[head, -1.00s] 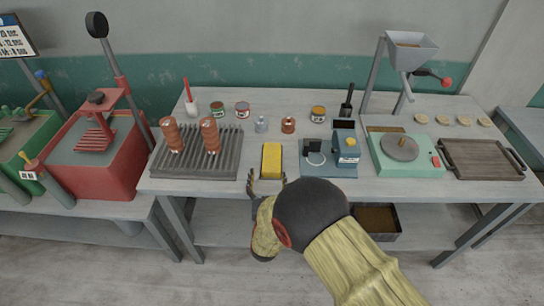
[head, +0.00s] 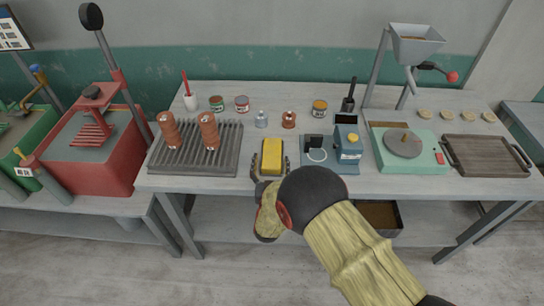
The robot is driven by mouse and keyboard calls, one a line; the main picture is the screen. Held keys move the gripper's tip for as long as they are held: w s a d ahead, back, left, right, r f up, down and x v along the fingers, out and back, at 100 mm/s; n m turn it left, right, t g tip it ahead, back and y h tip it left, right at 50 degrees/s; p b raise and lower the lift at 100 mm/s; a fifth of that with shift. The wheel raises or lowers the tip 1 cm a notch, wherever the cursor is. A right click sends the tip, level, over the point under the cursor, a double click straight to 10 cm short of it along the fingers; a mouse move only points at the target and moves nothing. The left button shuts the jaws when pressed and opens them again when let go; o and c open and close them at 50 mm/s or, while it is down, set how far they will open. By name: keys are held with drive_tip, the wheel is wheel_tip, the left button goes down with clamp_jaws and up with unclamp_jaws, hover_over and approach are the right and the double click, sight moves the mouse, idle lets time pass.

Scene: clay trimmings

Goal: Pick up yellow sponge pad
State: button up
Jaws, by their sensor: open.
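The yellow sponge pad (head: 272,154) lies on the grey workbench, right of the ribbed grey tray and left of the blue device. My gripper (head: 271,165) reaches in from the front edge of the bench. Its fingers are open, with one on each side of the pad's near part. I cannot tell whether either finger touches the pad. My arm hides part of the bench's front edge.
A blue device (head: 348,143) on a dark plate is close on the right. Small jars and a copper spool (head: 289,119) stand behind.

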sight(272, 155)
drive_tip(key=w, duration=0.3)
drive_tip(key=shift+d+f, duration=0.1)
drive_tip(key=shift+d, duration=0.05)
drive_tip(key=c, duration=0.3)
drive_tip(key=c, duration=1)
